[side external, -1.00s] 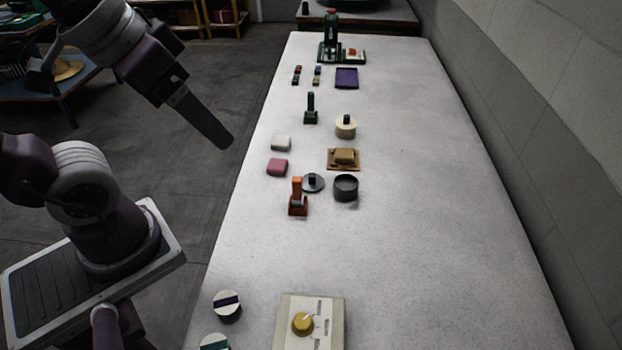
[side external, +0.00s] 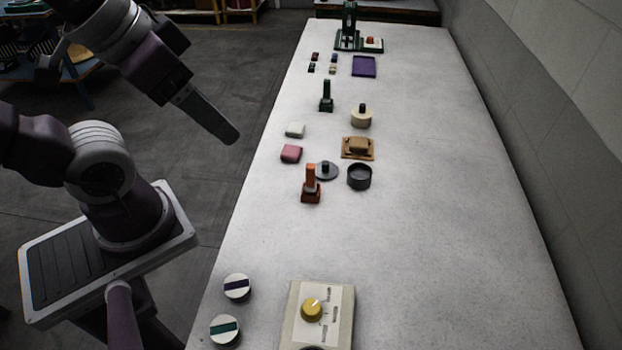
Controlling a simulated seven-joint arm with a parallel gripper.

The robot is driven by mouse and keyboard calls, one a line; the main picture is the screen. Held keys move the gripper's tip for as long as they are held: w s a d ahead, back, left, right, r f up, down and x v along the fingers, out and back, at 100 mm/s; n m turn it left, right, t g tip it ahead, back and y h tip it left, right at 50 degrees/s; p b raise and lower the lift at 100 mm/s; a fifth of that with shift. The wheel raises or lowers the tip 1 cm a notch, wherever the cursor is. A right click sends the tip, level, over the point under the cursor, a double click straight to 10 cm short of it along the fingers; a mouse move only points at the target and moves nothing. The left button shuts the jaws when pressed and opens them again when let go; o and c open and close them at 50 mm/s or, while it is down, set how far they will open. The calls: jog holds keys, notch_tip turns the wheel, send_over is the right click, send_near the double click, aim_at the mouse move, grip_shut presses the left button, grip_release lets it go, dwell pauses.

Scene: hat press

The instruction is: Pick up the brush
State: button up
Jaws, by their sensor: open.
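No object is plainly a brush at this size. Candidates are an orange upright-handled piece (side external: 311,187) at mid-table and a similar dark green piece (side external: 326,97) farther back. A tan block (side external: 358,145) on a brown board (side external: 370,155) may also be one. All three rest on the table apart from my gripper. My gripper (side external: 229,134) hangs left of the table, pointing down and right, seen nearly edge-on. It is open, and nothing shows in it.
The pale table (side external: 430,240) holds a pink block (side external: 291,154), a white block (side external: 295,130), a dark cup (side external: 359,177) and a lidded cream pot (side external: 361,118). A dial box (side external: 340,315) stands in front. The table's right side is clear, beside a wall.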

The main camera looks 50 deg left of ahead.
dwell(0.3)
jog(key=c, duration=0.4)
jog(key=shift+c, duration=0.2)
jog(key=n+g, duration=0.6)
jog(key=n, duration=0.3)
send_over(311, 185)
jog(key=f, duration=1.8)
jog(key=shift+w+f, duration=0.2)
jog(key=shift+w, duration=0.2)
jog(key=f, duration=0.7)
jog(key=shift+s+a+f, duration=0.1)
jog(key=shift+a+f, duration=0.15)
jog(key=shift+a, duration=0.15)
jog(key=shift+c, duration=0.5)
